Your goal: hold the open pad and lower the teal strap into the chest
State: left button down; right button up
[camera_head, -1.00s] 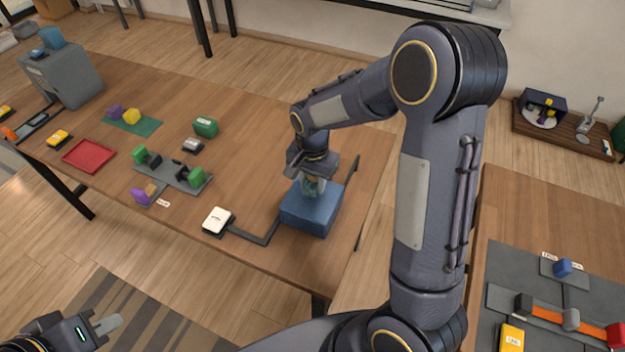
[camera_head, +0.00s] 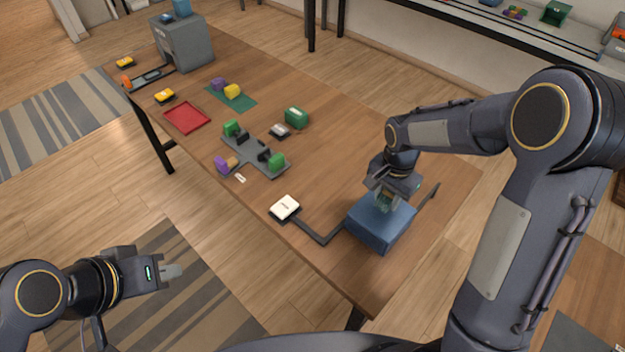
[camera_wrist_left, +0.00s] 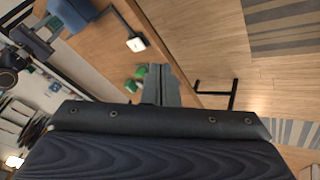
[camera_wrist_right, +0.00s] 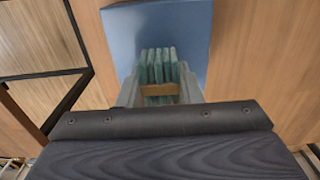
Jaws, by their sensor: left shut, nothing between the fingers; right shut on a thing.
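The blue chest (camera_head: 376,228) stands near the front edge of the wooden table. The white pad (camera_head: 285,207) lies left of it, joined by a dark bar; it also shows in the left wrist view (camera_wrist_left: 136,44). My right gripper (camera_head: 384,203) is over the chest, shut on the folded teal strap (camera_wrist_right: 158,62), which has a tan band around it. I cannot tell whether the strap's lower end is inside the chest (camera_wrist_right: 193,22). My left gripper (camera_head: 180,271) is shut and empty, off the table's front side, well away from the pad.
A grey fixture (camera_head: 250,157) with green blocks, a green box (camera_head: 296,118) and a red tray (camera_head: 187,118) lie further left on the table. A grey cabinet (camera_head: 187,46) stands at its far end. Open floor lies around my left gripper.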

pick_arm(q)
jog(key=w+r+m+g, duration=0.1)
jog(key=w+m+g, duration=0.1)
jog(key=w+m, duration=0.75)
jog(key=m+g+y, duration=0.4)
jog(key=m, duration=1.6)
send_over(285, 205)
notch_tip(285, 205, down, 16)
jog(key=shift+n, duration=0.25)
jog(key=shift+f, duration=3.2)
jog(key=shift+f, duration=0.25)
